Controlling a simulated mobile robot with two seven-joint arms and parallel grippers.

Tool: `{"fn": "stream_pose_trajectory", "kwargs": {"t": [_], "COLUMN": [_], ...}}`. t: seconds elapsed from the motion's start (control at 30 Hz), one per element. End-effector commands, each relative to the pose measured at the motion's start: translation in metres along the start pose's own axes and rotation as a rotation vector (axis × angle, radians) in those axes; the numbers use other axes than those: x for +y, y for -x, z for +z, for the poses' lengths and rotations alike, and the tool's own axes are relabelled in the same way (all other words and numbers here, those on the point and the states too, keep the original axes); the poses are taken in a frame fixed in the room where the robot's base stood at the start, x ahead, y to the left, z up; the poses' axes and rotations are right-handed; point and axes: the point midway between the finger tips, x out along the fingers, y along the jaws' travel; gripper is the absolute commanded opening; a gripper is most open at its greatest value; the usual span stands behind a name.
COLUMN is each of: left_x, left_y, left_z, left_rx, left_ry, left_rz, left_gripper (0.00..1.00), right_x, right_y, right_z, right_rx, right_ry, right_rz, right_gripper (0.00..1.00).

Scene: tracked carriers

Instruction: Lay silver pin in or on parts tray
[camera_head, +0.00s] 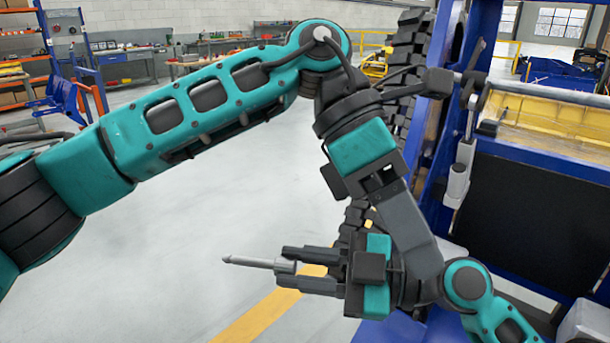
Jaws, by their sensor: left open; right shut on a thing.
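The silver pin (245,262) is a thin, pointed metal rod, held roughly level with its tip toward the left. My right gripper (287,267) is shut on its thicker end, above the grey floor. My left gripper (422,255) hangs down from the arm that comes in from the left. It is open, overlaps my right wrist in the picture, and its fingertips are hard to make out. I cannot make out a parts tray with certainty in this view.
A blue-framed tracked carrier (470,75) with black tracks (410,50) and a yellow part (560,122) stands on the right, close to both arms. Workbenches (210,62) and a blue cart (62,100) stand far back left. The floor (130,260) at left is clear.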

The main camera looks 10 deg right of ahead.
Motion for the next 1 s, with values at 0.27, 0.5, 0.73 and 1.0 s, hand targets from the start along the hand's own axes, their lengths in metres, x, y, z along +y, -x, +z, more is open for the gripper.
{"fn": "stream_pose_trajectory", "kwargs": {"t": [0.27, 0.5, 0.73, 1.0], "left_x": [0.017, 0.016, 0.017, 0.032], "left_y": [0.037, 0.085, 0.094, 0.073], "left_z": [-0.048, -0.068, -0.077, -0.116], "left_rx": [0.62, 0.934, 1.005, 1.002], "left_ry": [0.009, 0.075, 0.098, 0.098], "left_rz": [0.29, 0.444, 0.478, 0.473], "left_gripper": [0.42, 0.42, 0.42, 0.42], "right_x": [0.0, 0.0, 0.0, 0.0], "right_y": [0.0, 0.0, 0.0, 0.0], "right_z": [0.0, 0.0, 0.0, 0.0], "right_rx": [0.001, 0.001, 0.001, 0.001], "right_ry": [0.0, 0.0, 0.0, 0.0], "right_rz": [0.0, 0.0, 0.001, 0.001], "right_gripper": [0.0, 0.0, 0.0, 0.0]}}
